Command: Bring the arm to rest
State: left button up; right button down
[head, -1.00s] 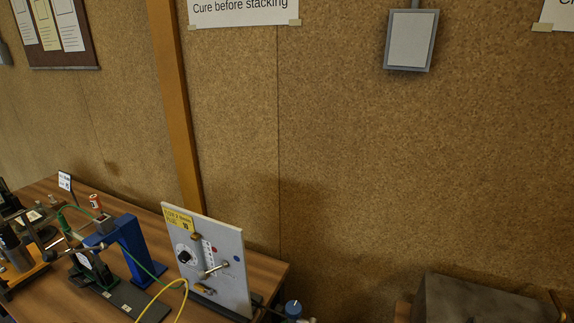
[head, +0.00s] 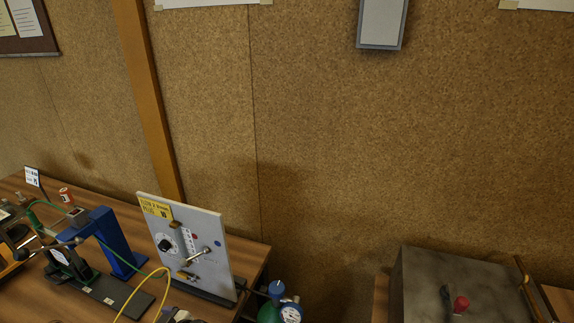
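Neither my arms nor my grippers can be made out in the head view. A white upright panel (head: 212,246) with a yellow label, a dial and a lever stands on the wooden bench (head: 258,254) at lower left. A blue bracket-shaped stand (head: 118,245) is to its left, with a dark base in front. A yellow cable (head: 136,292) loops up at the bottom edge.
A dark grey box (head: 425,275) with a red knob (head: 461,304) stands at lower right. A green and blue object with a gauge (head: 290,313) is at the bottom centre. A brown wall (head: 330,150) with an orange post (head: 147,90) fills the back.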

pick_arm(q)
jog(key=shift+r+m, duration=0.25)
jog(key=shift+m, duration=0.65)
jog(key=shift+w+d+f+m, duration=0.1)
jog(key=shift+f+m, duration=0.05)
jog(key=shift+m, duration=0.45)
jog(key=shift+w+d+f+m, duration=0.1)
jog(key=shift+m, duration=0.5)
jog(key=d+r+m+t+h, duration=0.4)
jog(key=d+r+m+h, duration=0.3)
jog(key=m, duration=0.3)
jog(key=s+d+f+m+t+h, duration=0.1)
jog(key=s+d+m+h, duration=0.1)
jog(key=s+d+h, duration=0.3)
jog(key=s+f+g, duration=0.2)
jog(key=s+f, duration=0.3)
jog(key=s, duration=0.4)
jog(key=s+a+f+g+h, duration=0.15)
jog(key=s+f, duration=0.35)
jog(key=s, duration=0.5)
jog(key=s+f+g+y, duration=0.1)
jog(key=s+f+g, duration=0.1)
jog(key=s+f, duration=0.5)
notch_tip(320, 180, up, 22)
jog(key=s+p, duration=0.1)
jog(key=p, duration=1.9)
jog(key=shift+s, duration=0.25)
pick_arm(e)
notch_tip(320, 180, up, 20)
